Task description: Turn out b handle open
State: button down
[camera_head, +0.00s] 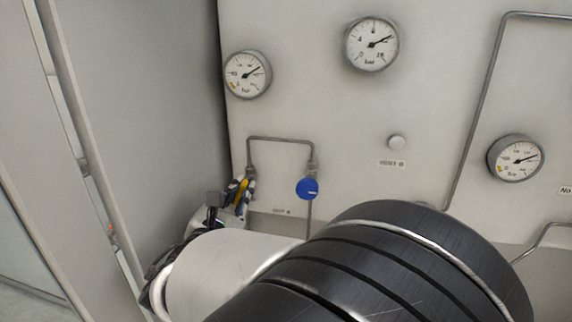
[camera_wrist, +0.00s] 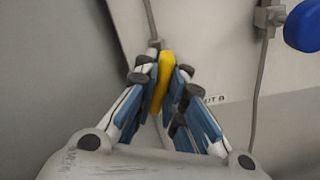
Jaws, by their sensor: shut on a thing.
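A yellow handle (camera_wrist: 162,80) sits between the fingers of my gripper (camera_wrist: 160,82) in the wrist view. The fingers are shut on it from both sides. It appears nearly upright in that view, leaning slightly. A label ending in "T B" (camera_wrist: 216,98) is partly hidden behind the right finger. In the head view my gripper (camera_head: 243,188) is at the panel's left edge, and a bit of the yellow handle (camera_head: 243,189) shows between the fingers, at the lower end of the left pipe. Most of the valve body is hidden by the fingers.
A blue round knob (camera_head: 307,188) is close to the right of my gripper, also in the wrist view (camera_wrist: 304,26). A thin pipe (camera_head: 280,139) joins both valves above. Several gauges, one a left gauge (camera_head: 247,74), are on the panel. A grey wall (camera_head: 150,100) stands close on the left.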

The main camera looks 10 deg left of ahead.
jog(key=n+p, duration=0.3)
jog(key=n, duration=0.2)
dwell(0.6)
jog(key=c, duration=1.7)
grip_release()
jog(key=shift+o, duration=0.2)
jog(key=shift+r, duration=0.1)
notch_tip(320, 180, up, 10)
jog(key=shift+f, duration=0.1)
